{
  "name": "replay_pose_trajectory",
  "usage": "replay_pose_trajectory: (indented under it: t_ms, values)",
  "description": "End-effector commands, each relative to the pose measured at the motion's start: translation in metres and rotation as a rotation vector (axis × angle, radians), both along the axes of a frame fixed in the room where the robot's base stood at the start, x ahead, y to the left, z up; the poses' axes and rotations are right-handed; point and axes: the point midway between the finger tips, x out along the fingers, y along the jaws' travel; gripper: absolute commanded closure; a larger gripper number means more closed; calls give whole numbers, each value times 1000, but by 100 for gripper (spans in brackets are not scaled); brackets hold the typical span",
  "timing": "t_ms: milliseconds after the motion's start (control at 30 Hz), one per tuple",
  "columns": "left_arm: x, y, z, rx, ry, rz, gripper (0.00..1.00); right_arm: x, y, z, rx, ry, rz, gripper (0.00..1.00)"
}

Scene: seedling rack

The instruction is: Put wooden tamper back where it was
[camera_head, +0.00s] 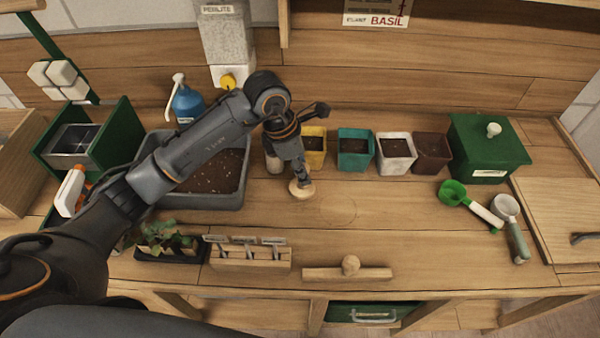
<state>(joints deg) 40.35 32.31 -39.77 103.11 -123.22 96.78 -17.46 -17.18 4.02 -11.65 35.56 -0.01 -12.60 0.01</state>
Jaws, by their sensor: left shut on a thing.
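The wooden tamper (302,191) shows as a pale round wooden foot below my left gripper (298,174). The gripper points down and is shut on the tamper, hiding most of its upper part. The tamper looks roughly upright over the bench (400,225), in front of the yellow pot. I cannot tell whether its foot touches the wood. A faint curved outline shows on the bench top just right of the tamper. My right gripper is not in view.
Yellow (314,142), teal (355,161), white (397,162) and brown pots (432,159) stand behind. A soil tray (228,201) is at left, a green box (485,150) and scoops (453,193) at right. A knobbed wooden bar (370,273) lies in front. The middle bench is clear.

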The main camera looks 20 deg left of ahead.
Motion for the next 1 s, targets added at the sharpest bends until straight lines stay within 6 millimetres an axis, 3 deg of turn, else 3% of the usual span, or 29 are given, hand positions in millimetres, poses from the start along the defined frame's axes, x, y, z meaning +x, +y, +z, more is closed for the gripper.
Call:
replay_pose_trajectory:
  t_ms: [300,700,733,800,833,1000]
  values:
    - [5,5,-36,0,3,1,95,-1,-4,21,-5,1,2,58]
    - [5,6,-44,2,0,0,95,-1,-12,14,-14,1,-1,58]
    - [5,6,-43,2,0,0,66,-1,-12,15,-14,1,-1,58]
    - [5,5,-43,2,1,0,52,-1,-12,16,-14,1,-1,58]
    - [5,5,-43,2,1,0,47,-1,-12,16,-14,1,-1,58]
    - [5,5,-43,2,1,0,47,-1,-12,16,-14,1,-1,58]
